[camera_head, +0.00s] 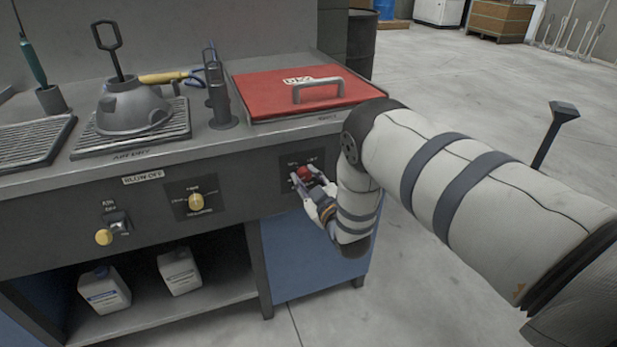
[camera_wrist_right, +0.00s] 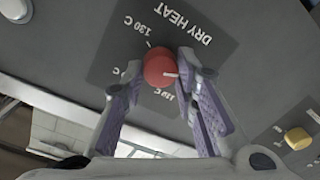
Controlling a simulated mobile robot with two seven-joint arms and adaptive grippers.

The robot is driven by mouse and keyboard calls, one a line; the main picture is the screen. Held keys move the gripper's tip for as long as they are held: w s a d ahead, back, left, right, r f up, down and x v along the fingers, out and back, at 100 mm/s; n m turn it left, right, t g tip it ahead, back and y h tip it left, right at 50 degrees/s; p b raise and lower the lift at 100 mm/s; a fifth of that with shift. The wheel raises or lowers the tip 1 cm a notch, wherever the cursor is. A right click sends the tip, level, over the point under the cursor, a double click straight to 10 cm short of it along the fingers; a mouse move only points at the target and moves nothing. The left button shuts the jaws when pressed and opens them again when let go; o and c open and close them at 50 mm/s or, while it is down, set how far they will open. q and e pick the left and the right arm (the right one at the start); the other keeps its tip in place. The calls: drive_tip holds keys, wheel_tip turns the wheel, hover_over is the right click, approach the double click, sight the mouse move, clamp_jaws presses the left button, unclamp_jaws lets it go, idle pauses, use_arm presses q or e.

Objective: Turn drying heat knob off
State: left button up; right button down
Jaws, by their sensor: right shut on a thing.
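The drying heat knob (camera_head: 304,172) is a small red knob on a dark panel at the right end of the bench front. In the right wrist view the red knob (camera_wrist_right: 160,68) has a white pointer line, on a panel (camera_wrist_right: 112,62) lettered DRY HEAT with temperature marks. My right gripper (camera_head: 308,180) is at the knob, with its fingers on either side of it. In the wrist view the fingers (camera_wrist_right: 160,78) are closed in around the knob. My left gripper is not in view.
A red lid with a handle (camera_head: 290,90) lies on the bench top above the panel. White jugs (camera_head: 105,290) stand on the shelf below. Open floor lies to the right.

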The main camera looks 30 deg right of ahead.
drive_tip(key=shift+n, duration=0.8)
drive_tip(key=c, duration=1.3)
unclamp_jaws()
drive_tip(key=v, duration=1.2)
drive_tip(key=shift+r, duration=0.1)
